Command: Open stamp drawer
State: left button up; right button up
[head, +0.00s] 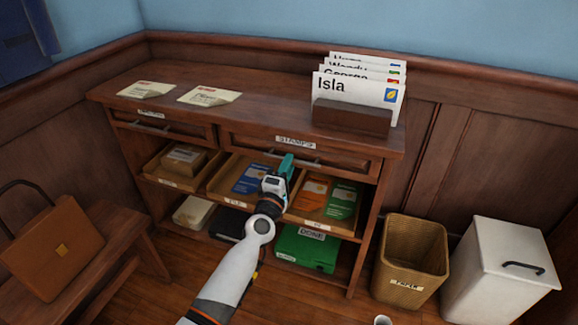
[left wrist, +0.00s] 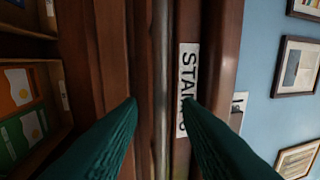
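The stamp drawer (head: 345,163) is the wide upper right drawer of the wooden cabinet, and its front looks shut. Its label "STAMPS" (head: 295,142) also shows sideways in the left wrist view (left wrist: 188,75). A grey bar handle (head: 304,162) runs along the drawer front. In the left wrist view the handle (left wrist: 160,60) passes between the fingers. My left gripper (head: 287,163) is at the drawer front, by the handle. Its two teal fingers (left wrist: 160,102) are apart, one on each side of the bar. Contact with the bar cannot be told. My right gripper is not in view.
Open trays with cards (head: 315,198) sit below the drawer, and a green box (head: 307,250) sits lower. A card holder (head: 350,118) stands on top. A wicker basket (head: 410,262) and white bin (head: 500,268) stand right. A bench with a bag (head: 50,245) stands left.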

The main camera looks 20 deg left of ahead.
pick_arm(q)
jog(key=shift+w+r, duration=0.1)
jog(key=shift+w, duration=0.5)
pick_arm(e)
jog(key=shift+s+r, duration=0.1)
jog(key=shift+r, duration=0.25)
pick_arm(q)
grip_shut()
